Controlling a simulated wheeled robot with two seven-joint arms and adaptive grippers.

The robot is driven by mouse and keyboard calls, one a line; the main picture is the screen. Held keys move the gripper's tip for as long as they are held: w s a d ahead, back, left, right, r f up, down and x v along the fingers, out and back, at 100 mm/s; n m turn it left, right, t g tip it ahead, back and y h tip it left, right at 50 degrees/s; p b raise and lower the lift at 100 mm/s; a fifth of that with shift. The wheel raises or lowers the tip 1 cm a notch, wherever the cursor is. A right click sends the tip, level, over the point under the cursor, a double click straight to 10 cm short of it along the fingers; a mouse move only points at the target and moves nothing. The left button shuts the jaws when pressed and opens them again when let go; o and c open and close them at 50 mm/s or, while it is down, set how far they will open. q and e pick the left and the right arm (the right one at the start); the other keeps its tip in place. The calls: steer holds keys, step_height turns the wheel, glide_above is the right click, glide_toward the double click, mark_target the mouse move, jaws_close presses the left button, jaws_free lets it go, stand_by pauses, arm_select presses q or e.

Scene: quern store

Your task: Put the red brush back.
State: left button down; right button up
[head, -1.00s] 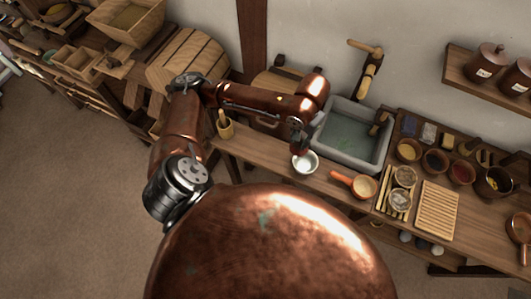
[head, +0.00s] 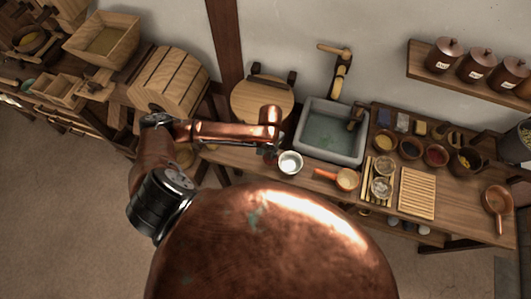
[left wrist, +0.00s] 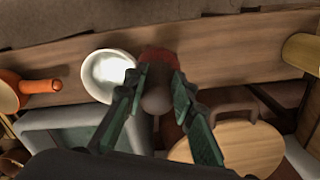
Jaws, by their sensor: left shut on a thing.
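In the left wrist view, a brown, rounded piece with a dull red end, which I take for the red brush (left wrist: 160,62), sits between the fingers of my left gripper (left wrist: 158,108). The gripper is shut on it, and the fingers hide part of it. In the head view my left gripper (head: 270,153) is above the bench, just left of a white bowl (head: 290,162). The brush is too hidden there to make out. The bowl also shows in the left wrist view (left wrist: 108,74), beside the brush. My right gripper is out of view.
An orange-handled pan (head: 345,179) lies right of the bowl. Several small bowls stand at right.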

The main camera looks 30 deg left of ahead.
arm_select(q)
steer(key=shift+w+a+f, duration=0.25)
steer(key=shift+a+f, duration=0.25)
steer(key=shift+f, duration=0.05)
steer(key=shift+w+a+f, duration=0.2)
steer(key=shift+a+f, duration=0.25)
steer(key=shift+f, duration=0.1)
steer(key=shift+w+a+f, duration=0.1)
steer(key=shift+a+f, duration=0.05)
steer(key=shift+f, duration=0.85)
steer(key=shift+w+a+f, duration=0.1)
steer(key=shift+a+f, duration=0.05)
steer(key=shift+f, duration=0.8)
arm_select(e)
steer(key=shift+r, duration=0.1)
arm_select(q)
steer(key=shift+s, duration=0.1)
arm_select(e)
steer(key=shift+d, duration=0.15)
arm_select(q)
steer(key=c, duration=1.6)
jaws_free()
steer(key=shift+f, duration=0.1)
step_height(320, 180, up, 12)
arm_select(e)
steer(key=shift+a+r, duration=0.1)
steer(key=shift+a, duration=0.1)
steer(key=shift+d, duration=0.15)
